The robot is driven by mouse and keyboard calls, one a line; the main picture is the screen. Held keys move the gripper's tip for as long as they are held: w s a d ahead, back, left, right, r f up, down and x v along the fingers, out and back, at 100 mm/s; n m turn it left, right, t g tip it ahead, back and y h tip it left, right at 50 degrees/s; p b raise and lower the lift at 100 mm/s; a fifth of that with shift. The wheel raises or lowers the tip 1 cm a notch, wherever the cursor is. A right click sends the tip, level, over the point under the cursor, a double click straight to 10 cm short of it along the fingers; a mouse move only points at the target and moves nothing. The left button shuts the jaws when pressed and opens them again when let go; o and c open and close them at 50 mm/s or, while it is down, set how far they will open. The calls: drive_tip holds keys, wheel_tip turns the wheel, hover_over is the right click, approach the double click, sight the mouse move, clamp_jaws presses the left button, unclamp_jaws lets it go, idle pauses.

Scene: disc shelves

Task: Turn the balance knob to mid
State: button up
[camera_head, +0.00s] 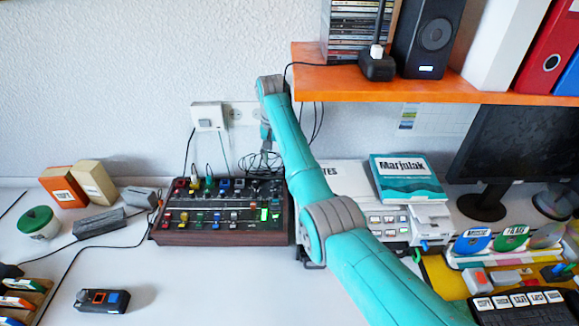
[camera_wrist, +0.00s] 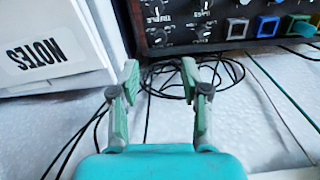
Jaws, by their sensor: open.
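A dark mixer panel with wooden sides (camera_head: 222,238) lies on the desk, left of my arm in the head view. Its corner shows at the top of the wrist view (camera_wrist: 180,42), with several small black knobs (camera_wrist: 157,37) and upside-down white labels. I cannot tell which knob is balance or read its setting. My gripper (camera_wrist: 159,76) is open and empty in the wrist view. Its fingertips appear just short of the panel's edge in the picture, with black cables behind them; no contact shows.
Loose cables (camera_head: 262,160) hang by the wall behind the panel, below a socket with a plug (camera_head: 208,116). An orange shelf (camera_head: 440,88) overhangs at the right. A white NOTES box (camera_wrist: 55,50) stands close to my gripper. The desk (camera_head: 200,285) is clear in front of the panel.

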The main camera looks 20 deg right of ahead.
sight(276, 181)
drive_tip(key=f, duration=1)
drive_tip(key=shift+w+d+f, duration=0.1)
drive_tip(key=shift+w+f, duration=0.15)
drive_tip(key=shift+f, duration=0.15)
clamp_jaws()
